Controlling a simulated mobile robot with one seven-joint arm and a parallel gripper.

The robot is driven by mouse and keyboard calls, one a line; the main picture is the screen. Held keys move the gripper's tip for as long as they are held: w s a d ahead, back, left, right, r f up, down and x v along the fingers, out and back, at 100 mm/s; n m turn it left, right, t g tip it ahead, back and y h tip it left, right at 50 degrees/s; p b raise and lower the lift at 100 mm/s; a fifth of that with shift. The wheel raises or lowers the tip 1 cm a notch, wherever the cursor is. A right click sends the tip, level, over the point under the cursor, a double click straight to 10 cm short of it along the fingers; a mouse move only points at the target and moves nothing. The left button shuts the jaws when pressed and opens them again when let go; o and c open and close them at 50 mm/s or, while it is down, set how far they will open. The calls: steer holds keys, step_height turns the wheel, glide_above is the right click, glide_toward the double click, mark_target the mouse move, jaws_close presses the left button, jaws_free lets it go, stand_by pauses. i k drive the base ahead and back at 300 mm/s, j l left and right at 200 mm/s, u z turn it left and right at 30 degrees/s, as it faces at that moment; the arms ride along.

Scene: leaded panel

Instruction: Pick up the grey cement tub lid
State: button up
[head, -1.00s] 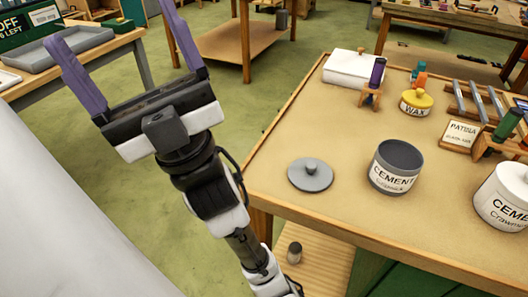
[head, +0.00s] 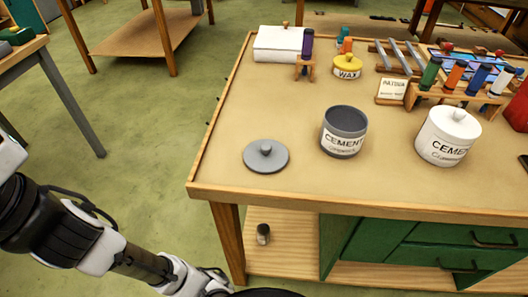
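The grey cement tub lid (head: 266,157) lies flat on the workbench top near its front left corner, with its round knob facing up. The grey cement tub (head: 343,132) stands open to its right, apart from the lid, with a "CEMENT" label. My gripper is outside the head view. Only links of my arm show at the lower left, below and left of the bench. Nothing covers the lid.
A white lidded cement tub (head: 447,138) stands further right on the workbench (head: 290,190). A yellow wax tin (head: 347,68), a white box (head: 282,45) and a rack of coloured-handled tools (head: 470,98) stand behind. The bench top around the lid is clear.

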mark_target(262, 156)
steer(key=i+l+u, duration=0.15)
steer(key=l+u, duration=0.15)
steer(key=u, duration=0.15)
steer(key=l+u, duration=0.45)
steer(key=i+j, duration=0.05)
steer(key=j, duration=0.05)
